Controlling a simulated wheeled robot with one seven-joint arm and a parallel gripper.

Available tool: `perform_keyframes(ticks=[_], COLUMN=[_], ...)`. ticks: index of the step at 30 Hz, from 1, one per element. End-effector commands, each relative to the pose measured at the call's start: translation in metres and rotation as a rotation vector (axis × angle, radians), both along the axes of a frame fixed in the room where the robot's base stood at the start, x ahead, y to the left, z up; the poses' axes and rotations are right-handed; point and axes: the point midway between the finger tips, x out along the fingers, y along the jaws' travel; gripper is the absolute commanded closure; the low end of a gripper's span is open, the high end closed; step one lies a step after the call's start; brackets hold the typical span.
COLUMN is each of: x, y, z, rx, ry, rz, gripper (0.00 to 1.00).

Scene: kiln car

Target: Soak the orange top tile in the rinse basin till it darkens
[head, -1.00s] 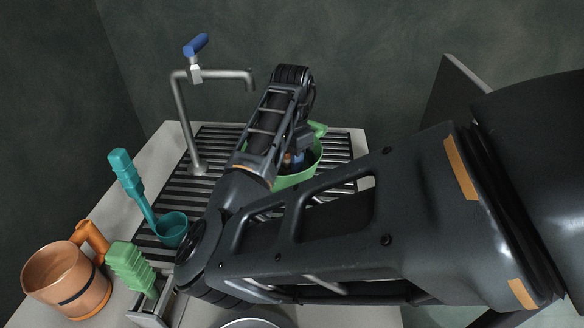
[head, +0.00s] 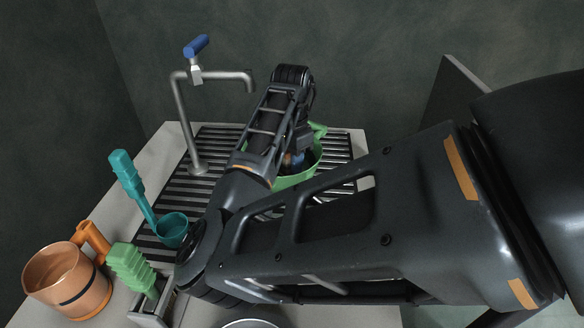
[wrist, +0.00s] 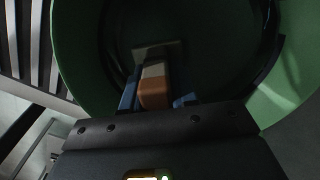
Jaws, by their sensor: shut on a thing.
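The green basin (head: 296,181) stands on the slatted rack, partly hidden by my arm. Its curved wall (wrist: 82,55) surrounds my gripper in the wrist view. My gripper (wrist: 158,98), with blue fingers, is shut on the orange tile (wrist: 154,94) and reaches down inside the basin. The tile looks brownish orange in the shade, with a paler part beyond it. In the head view my gripper (head: 290,161) is mostly hidden by my arm. The basin's inside is dark, so I cannot tell the water level or whether the tile is wet.
A tap (head: 183,120) with a blue lever stands left of the basin. A teal ladle (head: 172,230), a green-handled tool (head: 130,266) and a copper mug (head: 66,281) are at the left. The rack (head: 183,189) has bare slats between tap and basin.

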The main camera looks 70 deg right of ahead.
Motion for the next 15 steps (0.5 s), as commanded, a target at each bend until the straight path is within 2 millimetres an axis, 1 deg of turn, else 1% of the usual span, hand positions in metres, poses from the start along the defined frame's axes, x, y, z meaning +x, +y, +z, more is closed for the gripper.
perform_keyframes(ticks=[3, 15], x=[0.0, 0.0], y=[0.0, 0.0], z=[0.008, 0.026], rx=[0.0, 0.0], ry=[-0.001, -0.001], rz=[0.0, -0.001], gripper=[1.0, 1.0])
